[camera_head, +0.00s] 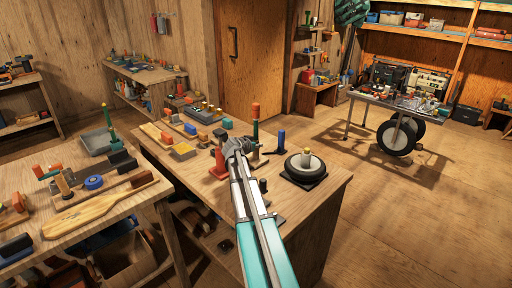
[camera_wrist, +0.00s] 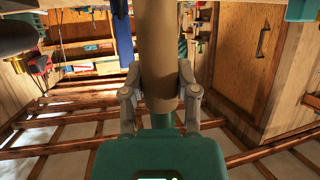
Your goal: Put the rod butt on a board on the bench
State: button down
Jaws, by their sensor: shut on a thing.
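My gripper (camera_head: 238,147) is over the middle bench (camera_head: 325,190). In the wrist view its two grey fingers (camera_wrist: 160,85) are shut on a tan, round shaft, which I take as the rod butt (camera_wrist: 157,45). The shaft runs from between the fingers to the picture's top edge. In the head view I cannot make out the held shaft apart from the gripper. A paddle-shaped wooden board (camera_head: 100,210) lies on the left bench (camera_head: 150,198). Small pale wooden boards (camera_head: 151,132) lie at the far left of the middle bench.
A green post with an orange top (camera_head: 255,125) stands close behind my gripper. A black round reel (camera_head: 305,168) lies to its right, with a small blue piece (camera_head: 281,141) between. A red stand (camera_head: 218,165) is to its left. Bare bench shows at the front right.

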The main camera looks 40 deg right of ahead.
jog(key=shift+c, duration=1.8)
grip_release()
jog(key=p+v, duration=0.4)
jog(key=v, duration=0.8)
jog(key=shift+p, duration=0.3)
jog(key=s+a+f+n+g+y, duration=0.1)
jog(key=s+a+f+n+y, duration=0.2)
jog(key=a, duration=1)
jog(key=s+a+f+n+g+y, duration=0.2)
jog(key=s+a+f+n+y, duration=0.2)
jog(key=s+a, duration=0.4)
jog(key=s+a+f+n+g+y, duration=0.1)
jog(key=s+a+f+n+y, duration=0.3)
jog(key=a, duration=1.4)
jog(key=s+n+y, duration=0.1)
jog(key=s+n, duration=0.1)
jog(key=n, duration=0.1)
jog(key=shift+a+f+g+y, duration=0.2)
jog(key=shift+a+g+y, duration=0.1)
jog(key=shift+a+y, duration=0.1)
